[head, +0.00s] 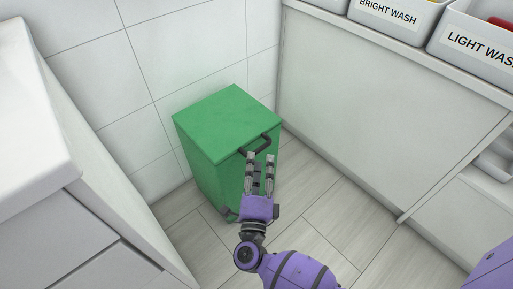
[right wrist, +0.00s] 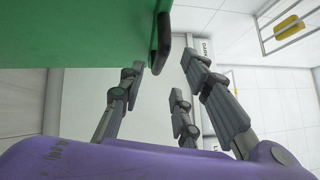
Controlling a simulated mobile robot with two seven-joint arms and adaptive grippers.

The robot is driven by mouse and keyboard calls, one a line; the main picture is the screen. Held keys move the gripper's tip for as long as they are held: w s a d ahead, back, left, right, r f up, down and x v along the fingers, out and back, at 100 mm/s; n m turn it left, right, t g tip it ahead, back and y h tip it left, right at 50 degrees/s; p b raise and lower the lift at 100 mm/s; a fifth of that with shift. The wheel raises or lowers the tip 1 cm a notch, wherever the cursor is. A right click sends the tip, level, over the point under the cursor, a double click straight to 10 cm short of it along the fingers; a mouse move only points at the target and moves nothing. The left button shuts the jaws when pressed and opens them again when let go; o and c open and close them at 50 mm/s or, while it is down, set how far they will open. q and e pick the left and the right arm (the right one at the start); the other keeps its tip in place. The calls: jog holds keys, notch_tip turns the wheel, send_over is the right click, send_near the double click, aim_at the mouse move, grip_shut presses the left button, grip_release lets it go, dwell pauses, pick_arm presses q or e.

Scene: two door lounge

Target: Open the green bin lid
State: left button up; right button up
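The green bin (head: 215,175) stands on the floor against the tiled wall, with its flat lid (head: 228,120) shut. A dark bar handle (head: 265,146) sticks out from the lid's front edge. My right gripper (head: 260,157) is in front of the bin, its fingertips just below the handle. In the right wrist view the handle (right wrist: 160,45) hangs from the green lid (right wrist: 80,30), near the tips of the spread, empty fingers (right wrist: 162,65). I cannot tell whether any finger touches the handle. My left gripper is not in view.
A white cabinet (head: 60,190) stands close on the left. A white counter (head: 375,110) on the right carries labelled wash bins (head: 395,18). The wood-look floor (head: 320,200) between bin and counter is clear.

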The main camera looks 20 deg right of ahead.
aim_at(259, 149)
jog(key=b+x, duration=0.1)
jog(key=x, duration=0.5)
jog(key=shift+a, duration=0.1)
grip_shut()
